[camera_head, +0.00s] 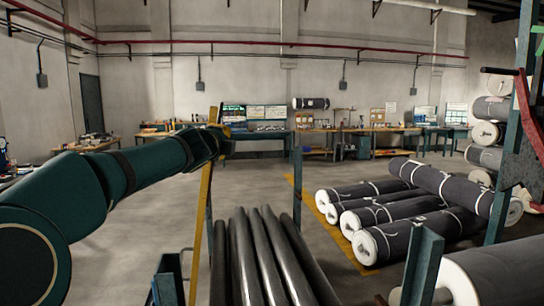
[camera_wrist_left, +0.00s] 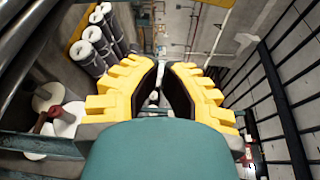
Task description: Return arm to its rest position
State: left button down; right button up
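My left arm (camera_head: 150,165) is dark teal and reaches from the left edge toward the middle of the head view. It is stretched out, roughly level, in front of a yellow upright. My left gripper (camera_head: 224,140) is small and dark at its far end there. In the left wrist view its yellow stepped fingers (camera_wrist_left: 161,75) with dark inner pads stand apart, with a gap between them and nothing held. My right arm and right gripper are not in the views.
Dark bars (camera_head: 262,260) lie at the bottom centre, near a yellow upright (camera_head: 203,215). Grey rolls (camera_head: 405,241) lie stacked on the floor at right, and also show in the left wrist view (camera_wrist_left: 98,48). Workbenches (camera_head: 385,130) line the back wall. The middle floor is clear.

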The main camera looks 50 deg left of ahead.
pick_arm(q)
jog(key=w+d+f+h, duration=0.5)
jog(key=w+d+f, duration=0.6)
jog(key=w+f, duration=0.4)
jog(key=w+d+f+n+g+h, duration=0.1)
jog(key=w+d+f+n+h, duration=0.15)
jog(key=d+f, duration=0.75)
jog(key=w+d+f+n+g+h, duration=0.1)
jog(key=w+d+f+h, duration=0.3)
jog(key=d+f, duration=0.55)
jog(key=s+d+f+n+g+h, duration=0.1)
jog(key=s+d+f+n+g, duration=0.15)
jog(key=d+f, duration=0.5)
jog(key=s+d+f+n+g+h, duration=0.1)
jog(key=s+d+f+h, duration=0.3)
jog(key=f, duration=0.7)
jog(key=s+d+f+n+g, duration=0.5)
jog(key=s+d+f, duration=0.8)
jog(key=s+d, duration=0.2)
jog(key=shift+s+n+y, duration=0.35)
jog(key=shift+s+n, duration=0.05)
jog(key=shift+s, duration=0.7)
jog(key=shift+r+g, duration=0.1)
jog(key=shift+g, duration=0.15)
jog(key=shift+s, duration=0.15)
